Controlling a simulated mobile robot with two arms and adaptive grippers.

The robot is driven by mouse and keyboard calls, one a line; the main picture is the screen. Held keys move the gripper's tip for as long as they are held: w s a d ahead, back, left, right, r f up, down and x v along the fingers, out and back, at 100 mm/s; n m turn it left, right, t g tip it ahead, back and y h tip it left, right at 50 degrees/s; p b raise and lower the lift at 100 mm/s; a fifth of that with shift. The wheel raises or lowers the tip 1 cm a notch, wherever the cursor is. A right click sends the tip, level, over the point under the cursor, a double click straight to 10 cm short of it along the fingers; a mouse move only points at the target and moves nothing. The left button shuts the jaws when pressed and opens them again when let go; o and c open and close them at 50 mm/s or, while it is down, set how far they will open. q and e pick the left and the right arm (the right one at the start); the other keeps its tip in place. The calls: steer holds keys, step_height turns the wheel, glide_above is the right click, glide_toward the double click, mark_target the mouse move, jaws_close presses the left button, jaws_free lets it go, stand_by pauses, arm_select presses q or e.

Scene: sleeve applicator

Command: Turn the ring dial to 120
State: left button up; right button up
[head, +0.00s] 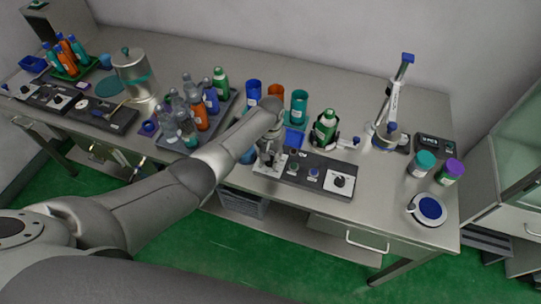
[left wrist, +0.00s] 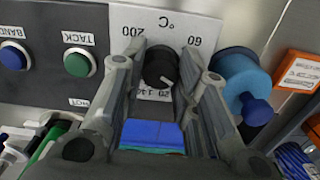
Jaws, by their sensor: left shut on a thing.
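A black dial knob (left wrist: 160,68) stands on a white scale plate (left wrist: 125,18) marked °C, with 200 and 60 readable upside down in the left wrist view. Other scale numbers are partly covered, and I cannot read the knob's exact setting. My left gripper (left wrist: 162,72) is shut on this knob, one finger on each side. In the head view the left gripper (head: 268,157) is over the left end of the dark control panel (head: 321,188) and hides the knob. A second black knob (head: 341,181) sits at the panel's right end. My right gripper is not in view.
A green TACK button (left wrist: 79,63) and a blue BAND button (left wrist: 12,56) are beside the plate. A blue cylinder (left wrist: 238,75) stands close to the gripper's other side. A green-capped bottle (head: 325,125) and a blue tray (head: 294,139) are behind the panel.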

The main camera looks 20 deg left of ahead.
arm_select(q)
steer(key=m, duration=0.4)
steer(key=shift+m, duration=1.9)
steer(key=o, duration=1.1)
steer(key=shift+c, duration=0.2)
steer(key=shift+r, duration=0.1)
step_height(320, 180, up, 12)
